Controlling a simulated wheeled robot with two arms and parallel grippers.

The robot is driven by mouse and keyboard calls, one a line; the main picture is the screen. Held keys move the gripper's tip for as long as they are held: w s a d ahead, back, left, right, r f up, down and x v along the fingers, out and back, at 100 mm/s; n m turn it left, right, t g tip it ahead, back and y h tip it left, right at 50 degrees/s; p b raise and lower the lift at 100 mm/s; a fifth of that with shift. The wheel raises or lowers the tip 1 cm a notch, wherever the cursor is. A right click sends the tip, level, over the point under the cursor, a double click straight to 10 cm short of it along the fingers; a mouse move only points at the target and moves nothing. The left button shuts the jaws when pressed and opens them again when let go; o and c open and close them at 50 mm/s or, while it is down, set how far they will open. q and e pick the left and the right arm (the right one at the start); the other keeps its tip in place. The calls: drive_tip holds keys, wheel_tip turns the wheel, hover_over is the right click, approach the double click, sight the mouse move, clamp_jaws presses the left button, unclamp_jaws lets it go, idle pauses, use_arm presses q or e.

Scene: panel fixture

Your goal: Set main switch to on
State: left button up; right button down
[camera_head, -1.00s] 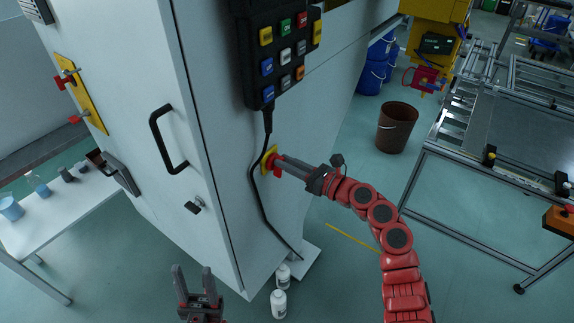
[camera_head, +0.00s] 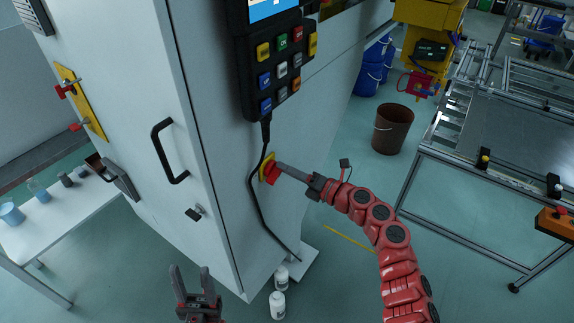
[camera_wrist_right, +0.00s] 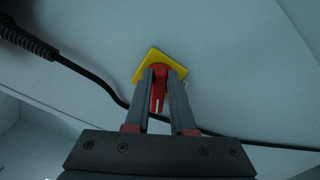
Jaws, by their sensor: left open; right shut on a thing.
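The main switch is a red rotary handle (camera_head: 272,173) on a yellow plate (camera_head: 263,163) on the cabinet's side, below the keypad. In the right wrist view the red handle (camera_wrist_right: 158,92) lies between the two fingers, with a white mark toward its lower end. The yellow plate (camera_wrist_right: 150,56) looks tilted there. My right gripper (camera_head: 281,168) is shut on the handle and partly hides it in the head view. My left gripper (camera_head: 191,270) is open and empty at the lower edge, in front of the cabinet and away from the switch.
The cabinet (camera_head: 225,190) has a door handle (camera_head: 165,152). A keypad pendant (camera_head: 280,70) hangs above the switch; its black cable (camera_head: 255,200) runs close by. White bottles (camera_head: 278,304) stand on the floor. A brown bin (camera_head: 392,130) and metal frame (camera_head: 420,165) are to the right.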

drive_tip(key=shift+f+m+p, duration=0.25)
drive_tip(key=shift+m+p, duration=0.6)
drive_tip(key=shift+m, duration=0.55)
drive_tip(key=shift+f+m+p, duration=0.2)
drive_tip(key=shift+m+p, duration=0.65)
drive_tip(key=shift+m, duration=0.55)
drive_tip(key=c, duration=0.8)
unclamp_jaws()
drive_tip(key=shift+o, duration=0.2)
